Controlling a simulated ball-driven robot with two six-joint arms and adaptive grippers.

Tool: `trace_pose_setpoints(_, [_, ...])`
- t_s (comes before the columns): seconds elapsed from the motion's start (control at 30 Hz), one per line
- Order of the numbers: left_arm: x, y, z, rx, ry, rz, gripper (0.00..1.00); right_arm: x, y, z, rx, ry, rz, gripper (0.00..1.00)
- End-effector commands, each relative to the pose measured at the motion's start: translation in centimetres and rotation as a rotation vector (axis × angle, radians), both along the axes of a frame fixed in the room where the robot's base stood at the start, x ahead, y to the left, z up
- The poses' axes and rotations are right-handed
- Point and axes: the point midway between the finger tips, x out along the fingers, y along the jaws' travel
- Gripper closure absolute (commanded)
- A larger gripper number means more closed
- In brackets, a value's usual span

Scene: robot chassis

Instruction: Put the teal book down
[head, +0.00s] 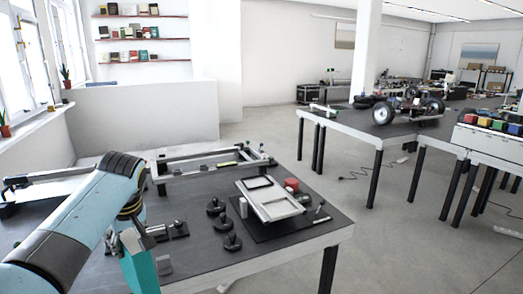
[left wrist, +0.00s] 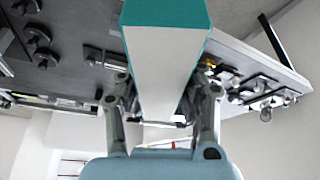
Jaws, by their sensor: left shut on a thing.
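The teal book (head: 140,272) is at the lower left of the head view, held upright below my left gripper (head: 133,241). In the left wrist view the book (left wrist: 166,75) shows its pale page block between teal covers. My left gripper (left wrist: 163,110) is shut on it, one finger on each side. The book's lower end is cut off in the head view. I cannot tell whether it touches the dark table (head: 205,258). My right gripper is not in view.
Several black knob-like parts (head: 232,242) and a pale metal frame (head: 272,200) stand on the table to the right of the book. A longer frame (head: 205,165) lies along the back. Bare tabletop lies between the book and the knobs. Further tables with a wheeled chassis (head: 408,107) stand beyond.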

Motion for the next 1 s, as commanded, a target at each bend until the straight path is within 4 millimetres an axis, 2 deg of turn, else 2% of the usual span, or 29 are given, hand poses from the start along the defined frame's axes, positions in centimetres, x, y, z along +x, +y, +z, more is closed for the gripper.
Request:
trace_pose_setpoints(0.23, [0.1,0.0,-2.1,0.001,-0.003,0.001,1.0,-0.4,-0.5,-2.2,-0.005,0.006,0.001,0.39])
trace_pose_setpoints(0.57, [0.1,0.0,-6.3,0.001,-0.002,0.0,1.0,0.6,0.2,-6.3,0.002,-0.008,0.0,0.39])
trace_pose_setpoints(0.77, [0.0,0.0,-11.1,0.001,0.001,0.0,1.0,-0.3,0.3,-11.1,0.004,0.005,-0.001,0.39])
trace_pose_setpoints(1.0, [-0.1,0.0,-18.7,0.001,0.007,0.0,1.0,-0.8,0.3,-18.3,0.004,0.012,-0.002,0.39])
